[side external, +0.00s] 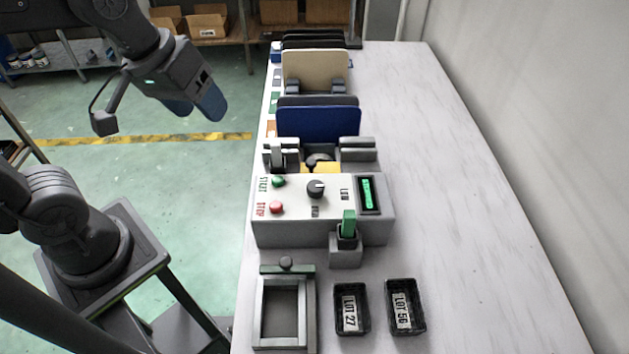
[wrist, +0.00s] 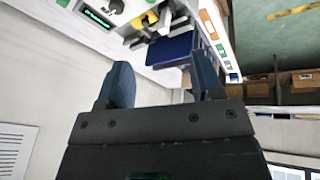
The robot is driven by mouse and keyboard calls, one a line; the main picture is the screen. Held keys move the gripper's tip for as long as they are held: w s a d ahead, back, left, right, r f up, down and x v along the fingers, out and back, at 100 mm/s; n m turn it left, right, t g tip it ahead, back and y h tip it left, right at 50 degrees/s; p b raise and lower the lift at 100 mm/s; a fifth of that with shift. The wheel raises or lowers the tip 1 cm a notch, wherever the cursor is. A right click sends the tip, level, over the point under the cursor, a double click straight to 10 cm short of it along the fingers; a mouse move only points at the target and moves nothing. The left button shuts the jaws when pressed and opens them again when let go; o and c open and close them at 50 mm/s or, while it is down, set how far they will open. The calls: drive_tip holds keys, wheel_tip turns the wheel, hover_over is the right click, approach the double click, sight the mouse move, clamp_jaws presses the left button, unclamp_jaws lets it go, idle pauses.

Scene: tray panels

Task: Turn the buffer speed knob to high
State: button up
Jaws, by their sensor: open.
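The buffer speed knob (side external: 316,189) is a dark round knob on the light top of the control box (side external: 275,228). A "LOW" label is printed to its right, and another small label below it is too small to read. In the wrist view the knob (wrist: 116,6) is near the top edge, partly cut off. My gripper (side external: 208,108) hangs in the air to the left of the bench, above the floor and well apart from the knob. In the wrist view its two blue fingers (wrist: 160,85) are spread with nothing between them.
Green start (side external: 278,181) and red stop (side external: 276,207) buttons sit left of the knob, a lit display (side external: 369,194) right. Upright panels (side external: 318,121) stand behind the box. A frame fixture (side external: 284,310) and two lot trays (side external: 351,309) are in front. The bench's right side is clear.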

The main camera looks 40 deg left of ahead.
drive_tip(key=w+d+f+n+g+h, duration=0.2)
drive_tip(key=w+d+f+n+g, duration=0.1)
drive_tip(key=w+n, duration=0.5)
drive_tip(key=n+g+h, duration=0.1)
drive_tip(key=n+h, duration=0.1)
drive_tip(key=n, duration=0.4)
approach(315, 185)
drive_tip(key=shift+y, duration=0.3)
drive_tip(key=x, duration=0.9)
drive_tip(key=shift+d, duration=0.35)
drive_tip(key=shift+c, duration=0.2)
drive_tip(key=c, duration=0.9)
drive_tip(key=shift+o, duration=0.2)
